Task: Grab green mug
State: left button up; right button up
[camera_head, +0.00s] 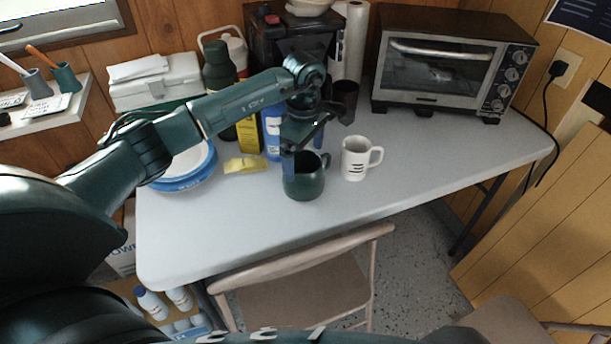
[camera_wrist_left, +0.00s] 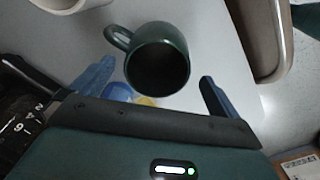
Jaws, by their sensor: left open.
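The green mug (camera_head: 304,182) stands upright on the grey table, close to its front edge, with its handle toward the white mug. In the left wrist view the green mug (camera_wrist_left: 158,62) shows its dark, empty-looking inside, and its handle points to the upper left. My left gripper (camera_head: 303,150) is open just above and behind the mug in the head view. In the left wrist view its blue fingers (camera_wrist_left: 155,88) stand apart, with the mug ahead between them. I cannot tell whether they touch it. My right gripper is not in view.
A white mug (camera_head: 355,160) stands close to the right. A yellow sponge (camera_head: 246,165), blue-rimmed plates (camera_head: 186,181) and a blue bottle (camera_head: 272,130) are at the left. A toaster oven (camera_head: 440,75) stands at the back. A chair (camera_head: 300,285) is in front. The table's right side is clear.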

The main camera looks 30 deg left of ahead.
aim_at(304, 163)
pick_arm(q)
notch_tip(304, 163, down, 3)
jog(key=shift+w+f, duration=0.1)
jog(key=shift+f, duration=0.1)
jog(key=shift+r, duration=0.1)
jog(key=c, duration=1.1)
